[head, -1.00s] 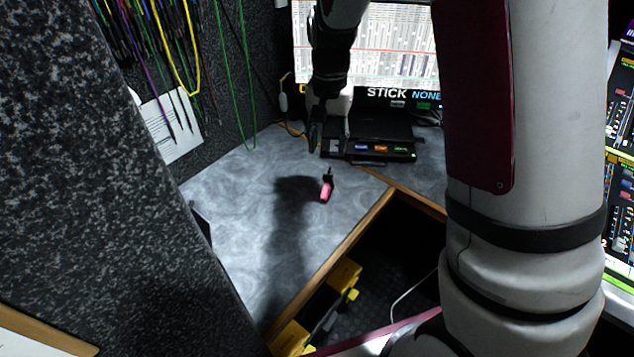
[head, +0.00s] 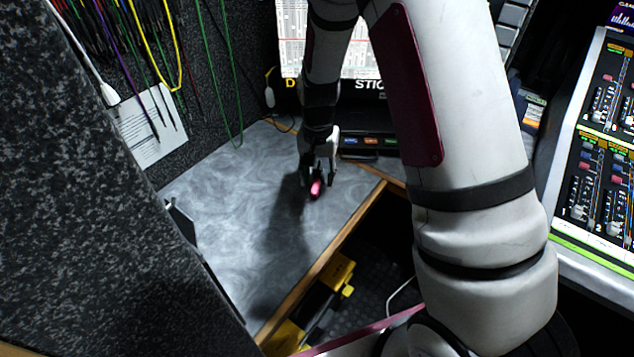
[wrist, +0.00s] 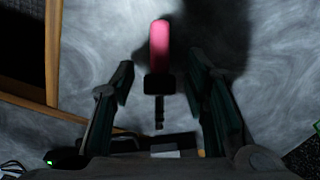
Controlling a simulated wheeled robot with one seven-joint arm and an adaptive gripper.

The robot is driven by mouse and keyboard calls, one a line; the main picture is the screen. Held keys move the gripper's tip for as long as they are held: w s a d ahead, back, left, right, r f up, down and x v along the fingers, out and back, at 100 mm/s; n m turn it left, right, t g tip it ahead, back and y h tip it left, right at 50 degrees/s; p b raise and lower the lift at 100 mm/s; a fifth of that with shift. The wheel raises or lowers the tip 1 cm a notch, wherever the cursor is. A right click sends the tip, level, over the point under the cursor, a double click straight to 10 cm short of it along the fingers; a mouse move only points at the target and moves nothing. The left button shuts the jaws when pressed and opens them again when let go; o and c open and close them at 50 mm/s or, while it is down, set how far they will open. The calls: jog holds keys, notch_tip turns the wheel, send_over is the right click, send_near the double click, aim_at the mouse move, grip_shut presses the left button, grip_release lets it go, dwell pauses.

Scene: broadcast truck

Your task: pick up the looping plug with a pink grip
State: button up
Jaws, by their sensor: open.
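The looping plug with a pink grip (head: 316,188) lies on the grey worktop (head: 235,200). In the wrist view the plug (wrist: 159,48) has its pink grip pointing up the picture and its black collar and dark tip pointing down. My gripper (head: 318,180) is over the plug with its fingers open. In the wrist view the two fingers of my gripper (wrist: 163,82) stand on either side of the black part, with a gap on each side. The pink grip reaches out beyond the fingertips. I cannot tell how far the fingers are above the worktop.
A black device with lit buttons (head: 372,142) stands behind my gripper, below a screen (head: 290,40). The wooden edge (head: 350,235) drops to a dark opening on the right. Cables hang along the left wall (head: 215,70).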

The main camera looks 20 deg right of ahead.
jog(key=shift+f, duration=0.2)
grip_shut()
jog(key=shift+r, duration=0.1)
jog(key=shift+r, duration=0.5)
jog(key=r, duration=0.1)
jog(key=s+r, duration=0.1)
jog(key=shift+s+d+r+p, duration=0.1)
jog(key=shift+d+r+p, duration=0.1)
jog(key=shift+r+p, duration=0.15)
jog(key=s+d+r, duration=0.1)
jog(key=s+d, duration=0.3)
jog(key=s, duration=1)
jog(key=shift+d+p, duration=0.15)
jog(key=shift+p, duration=0.3)
jog(key=shift+s, duration=0.1)
